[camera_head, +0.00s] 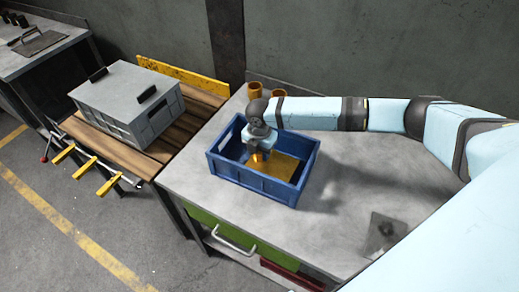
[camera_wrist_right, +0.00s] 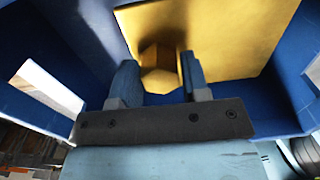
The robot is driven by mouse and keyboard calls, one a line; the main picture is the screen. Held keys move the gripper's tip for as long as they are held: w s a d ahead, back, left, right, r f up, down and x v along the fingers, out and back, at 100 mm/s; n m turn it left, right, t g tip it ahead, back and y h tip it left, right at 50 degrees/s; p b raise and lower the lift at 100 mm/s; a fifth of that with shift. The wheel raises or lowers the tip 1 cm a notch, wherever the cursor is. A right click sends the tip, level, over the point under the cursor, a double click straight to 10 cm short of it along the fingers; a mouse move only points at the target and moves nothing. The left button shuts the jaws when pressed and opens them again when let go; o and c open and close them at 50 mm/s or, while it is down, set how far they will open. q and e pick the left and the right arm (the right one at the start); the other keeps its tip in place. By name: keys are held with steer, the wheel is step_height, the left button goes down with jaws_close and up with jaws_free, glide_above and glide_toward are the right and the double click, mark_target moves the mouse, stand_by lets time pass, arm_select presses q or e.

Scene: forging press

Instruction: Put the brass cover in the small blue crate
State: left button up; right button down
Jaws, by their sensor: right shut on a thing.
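The small blue crate (camera_head: 252,183) stands on the grey metal bench. The brass cover (camera_head: 287,165) is a flat yellow plate with a raised knob, and it is inside the crate's walls. My right gripper (camera_head: 258,157) reaches down into the crate from above. In the right wrist view the gripper (camera_wrist_right: 160,82) is shut on the knob of the brass cover (camera_wrist_right: 225,35). The crate's blue walls (camera_wrist_right: 275,110) surround it there. I cannot tell whether the plate rests on the crate floor. My left gripper is not in view.
A grey lidded crate (camera_head: 125,92) with black handles stands on a wooden-slatted table at left, with yellow clamps (camera_head: 85,167) at its front edge. Brass cylinders (camera_head: 254,89) stand behind the blue crate. A flat metal plate (camera_head: 385,232) lies on the bench at right. Bench space right of the crate is clear.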

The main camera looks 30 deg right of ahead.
steer(key=shift+w+f, duration=0.1)
steer(key=shift+f, duration=0.4)
steer(key=c, duration=0.6)
jaws_free()
step_height(320, 180, up, 13)
stand_by(0.3)
